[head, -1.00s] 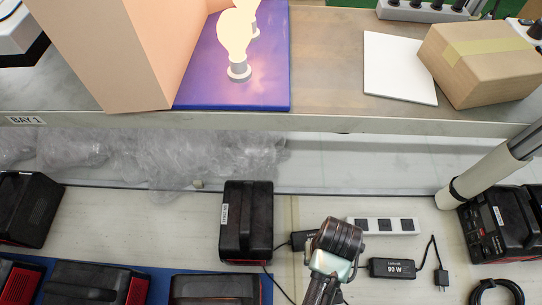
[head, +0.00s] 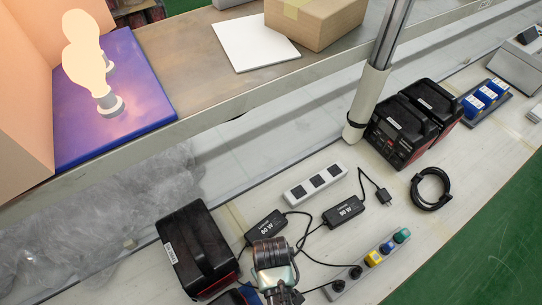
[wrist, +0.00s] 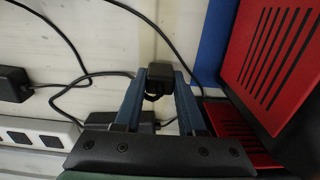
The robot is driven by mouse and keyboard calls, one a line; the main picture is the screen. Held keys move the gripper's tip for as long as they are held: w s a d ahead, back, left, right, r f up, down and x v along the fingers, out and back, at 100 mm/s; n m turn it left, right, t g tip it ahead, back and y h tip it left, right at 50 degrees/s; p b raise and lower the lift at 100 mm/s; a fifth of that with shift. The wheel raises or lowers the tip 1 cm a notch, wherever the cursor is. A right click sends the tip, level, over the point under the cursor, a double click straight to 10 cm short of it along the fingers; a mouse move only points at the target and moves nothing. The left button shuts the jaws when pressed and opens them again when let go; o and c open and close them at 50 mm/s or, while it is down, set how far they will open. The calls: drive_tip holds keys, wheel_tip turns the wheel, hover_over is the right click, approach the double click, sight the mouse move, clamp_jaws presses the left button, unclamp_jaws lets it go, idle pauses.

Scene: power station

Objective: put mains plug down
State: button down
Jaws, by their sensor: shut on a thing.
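My gripper (wrist: 158,92) shows in the wrist view with two blue fingers, shut on a black mains plug (wrist: 160,76). The plug sits between the fingertips above the pale bench, and I cannot tell whether it touches it. A black cable (wrist: 150,22) runs near the plug toward the top of the wrist view. In the head view my arm's wrist end is at the bottom middle and hides most of the gripper and the held plug. A second plug (head: 384,196) lies on the bench on the lead of the adapter marked 90 W (head: 345,210).
A white socket strip (head: 315,180) lies on the bench; another strip (head: 370,264) holds coloured plugs. An adapter marked 60 W (head: 265,228) and a black-and-red unit (head: 196,248) are near my arm. A coiled cable (head: 430,189) lies right. A pale post (head: 368,98) stands behind.

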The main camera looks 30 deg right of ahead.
drive_tip(key=shift+f, duration=0.3)
drive_tip(key=shift+f, duration=0.4)
drive_tip(key=c, duration=0.5)
unclamp_jaws()
drive_tip(key=shift+r, duration=0.1)
wheel_tip(320, 180, up, 13)
drive_tip(key=shift+p, duration=0.45)
